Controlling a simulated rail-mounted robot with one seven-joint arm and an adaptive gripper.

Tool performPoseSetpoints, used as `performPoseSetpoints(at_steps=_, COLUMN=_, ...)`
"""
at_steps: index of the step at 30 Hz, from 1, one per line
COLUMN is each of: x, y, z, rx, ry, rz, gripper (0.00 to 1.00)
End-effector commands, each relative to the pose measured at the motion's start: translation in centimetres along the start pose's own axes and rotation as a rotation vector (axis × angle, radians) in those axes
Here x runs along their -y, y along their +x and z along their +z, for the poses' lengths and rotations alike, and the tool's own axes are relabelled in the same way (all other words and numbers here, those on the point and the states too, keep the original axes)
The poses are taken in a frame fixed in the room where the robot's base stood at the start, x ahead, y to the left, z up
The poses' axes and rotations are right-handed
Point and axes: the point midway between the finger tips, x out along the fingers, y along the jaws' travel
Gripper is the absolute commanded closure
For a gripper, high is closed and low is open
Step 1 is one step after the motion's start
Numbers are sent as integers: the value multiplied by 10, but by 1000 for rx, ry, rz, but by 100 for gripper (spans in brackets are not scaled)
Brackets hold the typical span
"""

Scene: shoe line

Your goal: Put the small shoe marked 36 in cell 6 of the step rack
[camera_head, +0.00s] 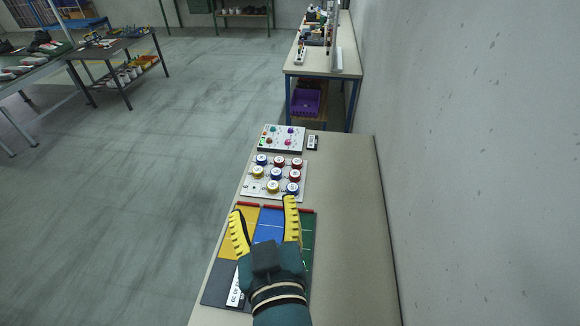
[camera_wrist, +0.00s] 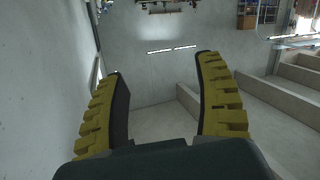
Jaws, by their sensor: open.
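My gripper (camera_head: 264,207) is open and empty, over the near table in the head view. Its yellow ribbed fingers stand wide apart in the wrist view (camera_wrist: 162,68), with nothing between them. Below it lies a flat board with yellow, blue (camera_head: 269,226) and green fields and red bars. A white label strip (camera_head: 235,290) with small print lies at its lower left, partly hidden by my gripper. I cannot make out the small shoe marked 36 or a step rack with numbered cells. Dark shoes (camera_head: 45,47) lie on a far-left table, too small to read.
Beyond the coloured board stand a board of round capped pieces (camera_head: 277,174) and a panel with coloured knobs (camera_head: 282,138). A small black-and-white block (camera_head: 312,142) is beside it. The table's right side (camera_head: 350,230) is bare, along a wall. A cluttered bench (camera_head: 322,62) stands behind.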

Motion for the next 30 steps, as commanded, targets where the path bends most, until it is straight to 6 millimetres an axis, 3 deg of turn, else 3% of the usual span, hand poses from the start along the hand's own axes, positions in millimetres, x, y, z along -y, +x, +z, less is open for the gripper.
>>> performPoseSetpoints(at_steps=1, x=-35, y=-18, z=-37, rx=-121, ry=46, rz=79, gripper=30)
performPoseSetpoints(at_steps=3, x=-71, y=-47, z=-78, rx=-271, ry=96, rz=159, gripper=30)
performPoseSetpoints(at_steps=7, x=-107, y=-90, z=-122, rx=-449, ry=142, rz=241, gripper=30)
performPoseSetpoints(at_steps=10, x=-115, y=-102, z=-132, rx=-495, ry=152, rz=258, gripper=30)
performPoseSetpoints(at_steps=17, x=-114, y=-101, z=-132, rx=-494, ry=152, rz=257, gripper=30)
performPoseSetpoints(at_steps=20, x=-116, y=-103, z=-144, rx=-494, ry=153, rz=256, gripper=30)
performPoseSetpoints(at_steps=23, x=-122, y=-108, z=-173, rx=-494, ry=156, rz=255, gripper=30)
performPoseSetpoints(at_steps=27, x=-132, y=-116, z=-226, rx=-494, ry=163, rz=254, gripper=30)
performPoseSetpoints(at_steps=30, x=-137, y=-120, z=-252, rx=-495, ry=167, rz=253, gripper=30)
